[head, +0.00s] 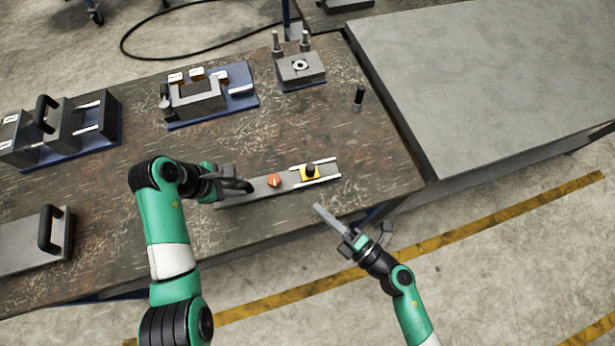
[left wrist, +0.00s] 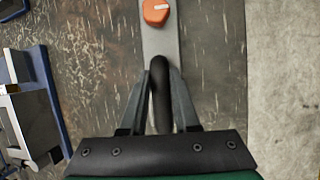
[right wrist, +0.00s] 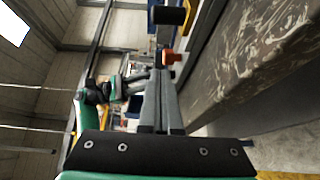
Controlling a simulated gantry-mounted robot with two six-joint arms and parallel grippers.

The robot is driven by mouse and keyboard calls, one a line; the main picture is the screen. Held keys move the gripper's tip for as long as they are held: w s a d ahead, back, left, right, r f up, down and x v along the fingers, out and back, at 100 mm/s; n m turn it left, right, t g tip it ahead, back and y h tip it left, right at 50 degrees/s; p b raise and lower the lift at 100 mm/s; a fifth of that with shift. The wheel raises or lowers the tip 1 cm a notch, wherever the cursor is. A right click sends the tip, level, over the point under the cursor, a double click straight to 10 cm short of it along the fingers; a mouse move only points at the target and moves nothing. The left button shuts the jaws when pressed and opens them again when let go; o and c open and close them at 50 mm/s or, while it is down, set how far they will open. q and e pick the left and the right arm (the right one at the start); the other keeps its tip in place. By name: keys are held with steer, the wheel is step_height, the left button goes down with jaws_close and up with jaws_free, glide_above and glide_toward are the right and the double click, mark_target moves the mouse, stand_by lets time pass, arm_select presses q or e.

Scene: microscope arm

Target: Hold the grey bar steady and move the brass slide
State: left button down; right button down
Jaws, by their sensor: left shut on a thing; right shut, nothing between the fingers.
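The grey bar (head: 250,193) lies along the front edge of the dark worktable. The orange knob also shows in the left wrist view (left wrist: 156,12). My left gripper (head: 243,186) is shut on the black handle (left wrist: 160,92) at the bar's left end. The slide's contact with the bar is not clear.
Several metal fixtures on blue plates stand at the back and left, including a clamp block (head: 197,97) and a two-post block (head: 300,68). A small black peg (head: 358,97) stands at the back right. A grey table (head: 490,80) adjoins on the right.

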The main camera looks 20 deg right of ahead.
mark_target(310, 171)
arm_select(q)
steer(key=shift+r, duration=0.1)
arm_select(e)
steer(key=x, duration=1)
steer(key=shift+w+a+r, duration=0.15)
steer(key=shift+w, duration=0.05)
arm_select(q)
steer(key=shift+d, duration=0.1)
arm_select(e)
steer(key=d, duration=0.4)
steer(key=shift+w, duration=0.1)
steer(key=shift+w+d, duration=0.1)
steer(key=d, duration=0.6)
steer(key=shift+d, duration=0.15)
